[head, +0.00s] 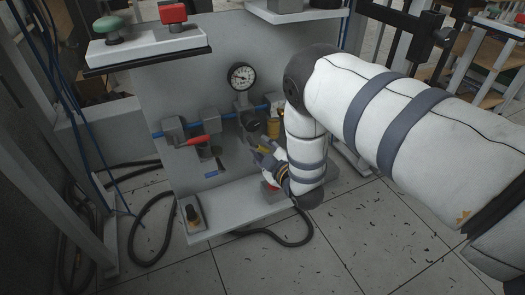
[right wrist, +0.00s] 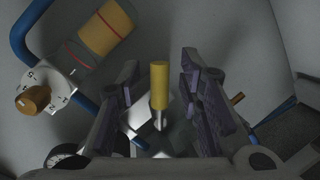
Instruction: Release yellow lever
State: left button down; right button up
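The yellow lever (right wrist: 159,84) stands upright in the middle of the right wrist view, a yellow cylinder on a metal stem. My right gripper (right wrist: 160,62) is open, with one dark finger on each side of the lever and a gap on both sides. In the head view my right gripper (head: 264,153) is in front of the grey panel, low and right of the gauge. There the lever is hard to make out from the gripper. My left gripper is not in view.
A red lever (head: 198,140) sits on the blue pipe at left. A pressure gauge (head: 242,76) is above. A yellow cylinder with a red ring (right wrist: 105,28) and a brown knob (right wrist: 33,100) are beside the gripper. A black hose (head: 290,238) loops on the floor.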

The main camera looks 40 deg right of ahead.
grip_shut()
jog(key=shift+r+n+p, duration=0.4)
jog(key=shift+p, duration=0.2)
jog(key=shift+n+h+p, duration=0.3)
jog(key=shift+d, duration=0.2)
jog(key=shift+f, duration=0.1)
grip_release()
jog(key=shift+s, duration=0.1)
